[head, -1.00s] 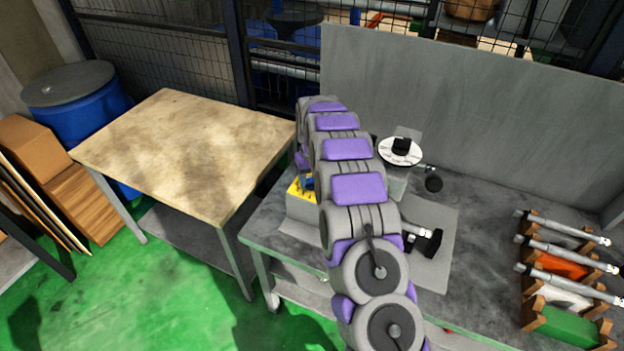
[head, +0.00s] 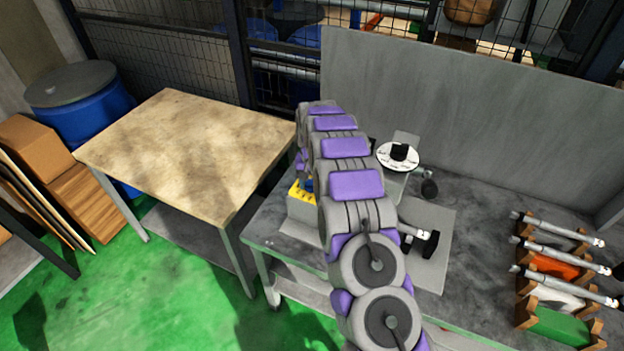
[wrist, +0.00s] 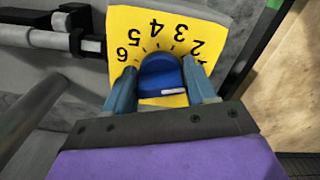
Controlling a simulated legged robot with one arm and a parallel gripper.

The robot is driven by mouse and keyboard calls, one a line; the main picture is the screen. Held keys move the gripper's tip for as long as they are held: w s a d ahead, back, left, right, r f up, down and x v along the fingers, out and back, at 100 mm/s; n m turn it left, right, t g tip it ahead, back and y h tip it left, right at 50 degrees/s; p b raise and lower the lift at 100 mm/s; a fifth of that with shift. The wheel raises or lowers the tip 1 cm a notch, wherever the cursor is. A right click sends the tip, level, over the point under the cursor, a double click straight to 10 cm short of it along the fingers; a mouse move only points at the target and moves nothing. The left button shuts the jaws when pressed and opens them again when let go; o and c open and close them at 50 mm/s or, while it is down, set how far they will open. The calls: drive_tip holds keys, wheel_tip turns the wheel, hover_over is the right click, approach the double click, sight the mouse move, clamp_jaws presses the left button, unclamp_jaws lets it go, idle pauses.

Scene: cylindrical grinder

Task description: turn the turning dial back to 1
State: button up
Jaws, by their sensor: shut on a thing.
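The turning dial (wrist: 157,74) is a blue knob with a white mark on its right half in the wrist view. It sits on a yellow number plate (wrist: 118,20), where 2 to 6 can be read upside down; I cannot make out the 1. My gripper (wrist: 159,68) is shut on the dial, with one blue-grey finger on each side. The mark points to the right, past the 2 end of the scale, partly beside the right finger. In the head view the yellow plate (head: 297,196) shows left of my arm, and my gripper is hidden there.
The grinder's round white disc (head: 398,156) and a black-ended handle (head: 425,243) are right of my arm. A rack with rods (head: 560,262) stands on the grey bench at right. A wooden-topped table (head: 185,150) stands left.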

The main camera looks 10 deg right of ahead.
sight(311, 179)
drive_tip(key=shift+w+r+m, duration=0.1)
drive_tip(key=shift+m, duration=0.5)
drive_tip(key=o, duration=1)
drive_tip(key=shift+c, duration=0.2)
wheel_tip(311, 179, up, 17)
drive_tip(key=p, duration=0.2)
drive_tip(key=shift+a+r, duration=0.1)
